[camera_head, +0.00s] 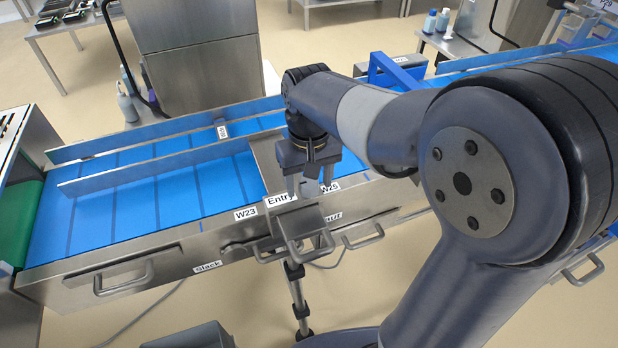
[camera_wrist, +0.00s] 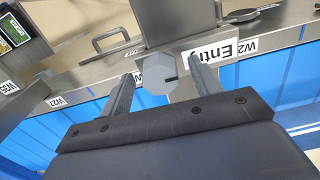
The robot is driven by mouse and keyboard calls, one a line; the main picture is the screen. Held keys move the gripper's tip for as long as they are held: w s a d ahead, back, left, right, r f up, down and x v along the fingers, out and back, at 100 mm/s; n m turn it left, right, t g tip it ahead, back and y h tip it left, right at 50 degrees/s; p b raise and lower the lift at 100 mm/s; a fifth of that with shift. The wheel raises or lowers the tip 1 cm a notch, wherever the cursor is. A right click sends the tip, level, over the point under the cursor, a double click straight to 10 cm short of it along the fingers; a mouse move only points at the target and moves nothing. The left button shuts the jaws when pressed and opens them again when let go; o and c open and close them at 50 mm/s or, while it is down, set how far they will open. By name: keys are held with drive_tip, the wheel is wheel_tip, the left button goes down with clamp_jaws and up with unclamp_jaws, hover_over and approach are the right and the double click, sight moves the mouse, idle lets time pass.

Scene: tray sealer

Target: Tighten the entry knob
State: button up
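The entry knob (camera_wrist: 157,73) is a grey, many-sided knob with a short dark mark on its face, in the wrist view beside the white "Entry" label (camera_wrist: 209,51). My gripper (camera_wrist: 160,84) is open, with one finger on each side of the knob and a visible gap to each. I cannot tell how far the fingertips are above the panel. In the head view my gripper (camera_head: 309,188) points down over the conveyor's front edge, just behind the "Entry" label (camera_head: 281,199). I cannot make out the knob there.
A metal box with a handle (camera_head: 296,226) juts out in front of the label. A blue belt (camera_head: 120,205) with metal guide rails runs behind. A lever marked "Slack" (camera_head: 238,248) is on the front panel.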

drive_tip(key=c, duration=1)
drive_tip(key=shift+o, duration=0.2)
drive_tip(key=shift+m, duration=0.3)
drive_tip(key=m+p, duration=0.1)
drive_tip(key=m, duration=0.6)
drive_tip(key=shift+p, duration=0.4)
drive_tip(key=m, duration=0.5)
drive_tip(key=shift+p, duration=0.35)
drive_tip(key=shift+m, duration=1.9)
